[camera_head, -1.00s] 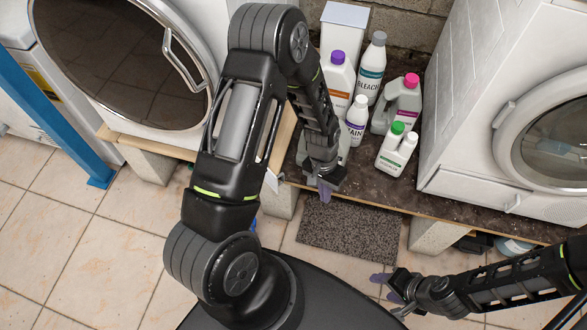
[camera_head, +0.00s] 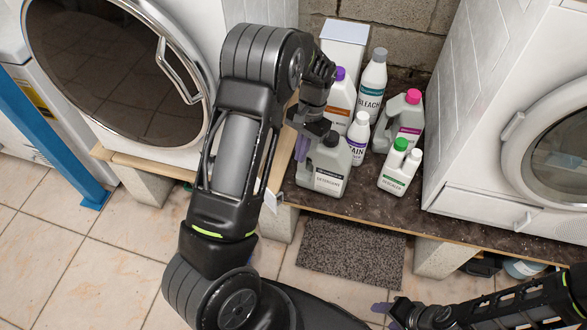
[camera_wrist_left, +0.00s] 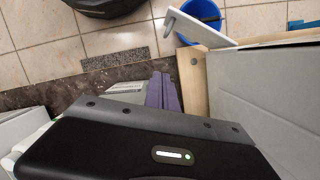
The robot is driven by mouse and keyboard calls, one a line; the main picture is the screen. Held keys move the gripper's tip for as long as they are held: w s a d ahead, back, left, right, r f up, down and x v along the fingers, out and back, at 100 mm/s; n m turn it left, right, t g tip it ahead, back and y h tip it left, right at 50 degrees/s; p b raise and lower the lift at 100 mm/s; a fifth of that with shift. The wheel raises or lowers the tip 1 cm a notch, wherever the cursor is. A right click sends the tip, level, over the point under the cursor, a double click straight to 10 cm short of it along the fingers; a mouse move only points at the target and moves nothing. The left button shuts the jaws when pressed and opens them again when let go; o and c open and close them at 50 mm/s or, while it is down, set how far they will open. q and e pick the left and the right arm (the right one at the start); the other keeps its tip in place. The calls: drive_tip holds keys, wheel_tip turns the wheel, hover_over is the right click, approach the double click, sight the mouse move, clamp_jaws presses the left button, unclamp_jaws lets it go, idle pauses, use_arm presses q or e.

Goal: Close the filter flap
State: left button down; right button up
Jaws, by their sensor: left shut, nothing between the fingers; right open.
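The filter flap shows in the head view as a small white panel (camera_head: 270,199) at the lower right of the left machine, mostly hidden behind my left arm. In the left wrist view the white flap (camera_wrist_left: 200,29) stands open, sticking out from the machine's front. My left gripper (camera_head: 302,152) is shut and empty, beside the machine's right side and apart from the flap. Its purple fingers (camera_wrist_left: 163,92) show next to the machine in the left wrist view. My right gripper (camera_head: 385,316) is open and empty at the bottom, far from the flap.
A grey detergent bottle (camera_head: 329,166) stands close to my left gripper, with several other bottles behind it on the plinth (camera_head: 350,203). A blue bucket (camera_wrist_left: 200,16) is on the floor near the flap. A grey mat (camera_head: 350,252) lies in front.

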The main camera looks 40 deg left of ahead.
use_arm(q)
drive_tip(key=s+f, duration=0.6)
drive_tip(key=f, duration=0.3)
drive_tip(key=shift+s+a+f, duration=0.15)
drive_tip(key=shift+a+f, duration=0.05)
drive_tip(key=shift+a, duration=0.05)
use_arm(e)
drive_tip(key=shift+f, duration=0.2)
use_arm(q)
drive_tip(key=shift+s, duration=0.1)
